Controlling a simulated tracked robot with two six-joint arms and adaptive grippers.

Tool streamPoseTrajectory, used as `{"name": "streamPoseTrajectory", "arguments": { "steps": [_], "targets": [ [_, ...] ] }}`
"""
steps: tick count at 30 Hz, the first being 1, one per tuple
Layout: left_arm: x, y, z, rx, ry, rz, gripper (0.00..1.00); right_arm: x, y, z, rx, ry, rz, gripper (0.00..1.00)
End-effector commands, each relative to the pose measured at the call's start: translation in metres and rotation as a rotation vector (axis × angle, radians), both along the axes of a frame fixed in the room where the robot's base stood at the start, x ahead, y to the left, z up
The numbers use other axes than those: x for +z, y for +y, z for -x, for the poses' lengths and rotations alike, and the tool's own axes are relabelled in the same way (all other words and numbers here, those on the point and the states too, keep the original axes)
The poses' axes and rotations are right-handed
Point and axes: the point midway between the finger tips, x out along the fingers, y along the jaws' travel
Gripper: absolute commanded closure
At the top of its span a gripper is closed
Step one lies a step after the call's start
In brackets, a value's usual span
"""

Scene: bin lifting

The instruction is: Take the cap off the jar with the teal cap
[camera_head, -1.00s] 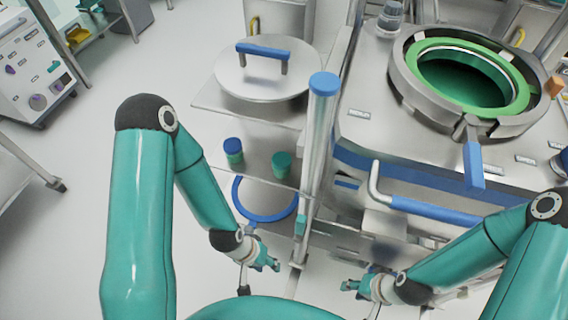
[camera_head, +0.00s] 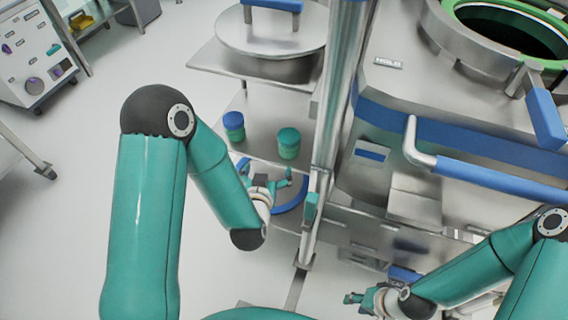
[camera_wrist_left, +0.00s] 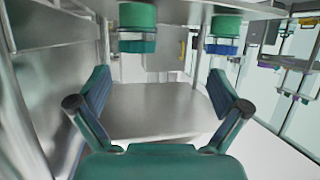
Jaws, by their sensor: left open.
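The jar with the teal cap (camera_head: 288,142) stands upright on a metal shelf. A second jar with a blue cap (camera_head: 234,126) stands to its left. My left gripper (camera_head: 272,181) is open and empty, just in front of the shelf and below the teal-capped jar in the picture, apart from both jars. In the left wrist view, its spread fingers (camera_wrist_left: 158,82) have nothing between them. My right gripper (camera_head: 362,301) is low at the bottom, small and partly hidden.
A blue ring (camera_head: 291,207) lies below the shelf, partly behind my left gripper. A steel post (camera_head: 333,130) rises close right of the teal-capped jar. A lid with a blue handle (camera_head: 270,40) lies behind. A large vessel with a blue rail (camera_head: 500,180) stands at right.

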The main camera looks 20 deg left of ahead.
Motion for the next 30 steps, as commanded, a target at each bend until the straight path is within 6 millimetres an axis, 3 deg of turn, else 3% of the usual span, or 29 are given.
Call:
{"name": "streamPoseTrajectory", "arguments": {
  "steps": [1, 9, 12, 15, 22, 30],
  "targets": [
    [-0.022, -0.002, -0.005, 0.004, -0.053, -0.017, 0.00, -0.039, 0.000, 0.000, 0.000, 0.000, 0.000, 0.60],
    [-0.046, -0.017, -0.016, 0.013, -0.245, -0.067, 0.00, -0.133, 0.000, 0.000, 0.000, 0.000, 0.000, 0.60],
    [-0.055, -0.025, -0.017, 0.003, -0.282, -0.069, 0.00, -0.157, 0.000, 0.000, 0.000, 0.000, 0.000, 0.60],
    [-0.060, -0.031, -0.017, -0.007, -0.302, -0.067, 0.00, -0.171, 0.000, 0.000, 0.000, 0.000, 0.000, 0.60],
    [-0.062, -0.035, -0.023, -0.016, -0.314, -0.063, 0.00, -0.179, 0.000, 0.000, 0.000, -0.001, 0.000, 0.60],
    [-0.064, -0.028, -0.065, -0.014, -0.315, -0.063, 0.00, -0.182, 0.000, 0.000, 0.000, -0.001, 0.000, 0.60]
  ]
}}
